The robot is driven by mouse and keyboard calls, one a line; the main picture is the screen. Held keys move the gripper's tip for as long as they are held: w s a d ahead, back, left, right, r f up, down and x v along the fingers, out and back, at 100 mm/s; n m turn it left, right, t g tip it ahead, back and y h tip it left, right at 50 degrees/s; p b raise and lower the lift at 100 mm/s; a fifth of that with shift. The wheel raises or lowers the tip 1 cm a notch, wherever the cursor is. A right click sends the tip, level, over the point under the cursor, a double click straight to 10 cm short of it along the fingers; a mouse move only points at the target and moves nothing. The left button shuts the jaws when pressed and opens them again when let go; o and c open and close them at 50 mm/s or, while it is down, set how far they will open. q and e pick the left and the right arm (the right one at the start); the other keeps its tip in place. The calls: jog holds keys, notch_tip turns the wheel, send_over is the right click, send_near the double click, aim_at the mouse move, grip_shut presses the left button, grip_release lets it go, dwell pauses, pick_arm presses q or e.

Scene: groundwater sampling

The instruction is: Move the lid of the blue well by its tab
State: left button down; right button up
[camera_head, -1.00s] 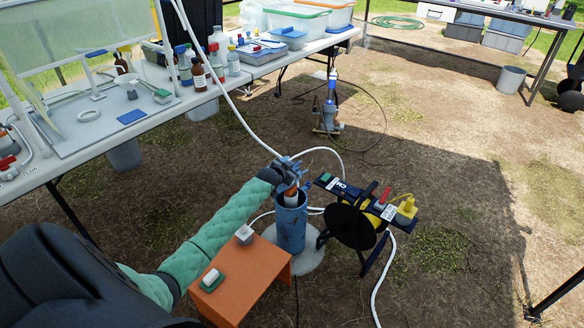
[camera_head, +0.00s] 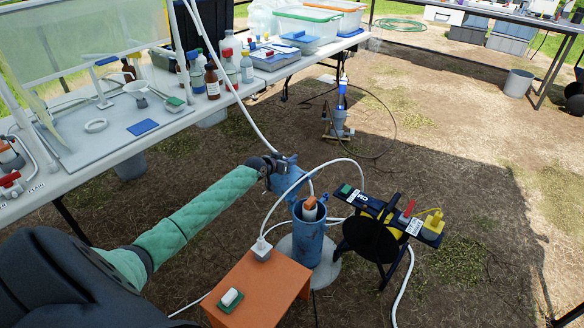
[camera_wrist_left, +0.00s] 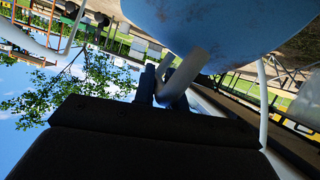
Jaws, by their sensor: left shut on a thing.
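The blue well (camera_head: 308,245) is an upright pipe with its mouth open; an orange-brown piece shows inside the mouth. Its blue lid (camera_head: 288,178) stands tilted up behind and left of the mouth. I cannot tell whether the lid touches the rim. My left gripper (camera_head: 272,167) is shut on the lid's tab, up and left of the well. In the left wrist view the lid (camera_wrist_left: 215,28) is a large blue surface overhead, and its grey tab (camera_wrist_left: 182,74) runs down to the gripper's fingers (camera_wrist_left: 165,88). My right gripper is not in view.
An orange stand (camera_head: 258,290) with small items is close in front of the well. A black reel on a frame (camera_head: 368,238) stands at its right. A white hose (camera_head: 337,162) loops behind. The long table (camera_head: 70,165) is on the left.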

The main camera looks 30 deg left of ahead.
pick_arm(q)
jog(key=shift+a+f+b, duration=0.1)
jog(key=shift+a+b, duration=0.2)
jog(key=shift+a, duration=0.5)
jog(key=c, duration=1.5)
grip_release()
jog(key=shift+o, duration=0.2)
jog(key=d+v, duration=0.1)
jog(key=v, duration=0.6)
jog(key=shift+s+a, duration=0.3)
jog(key=shift+a, duration=0.2)
jog(key=shift+s, duration=0.1)
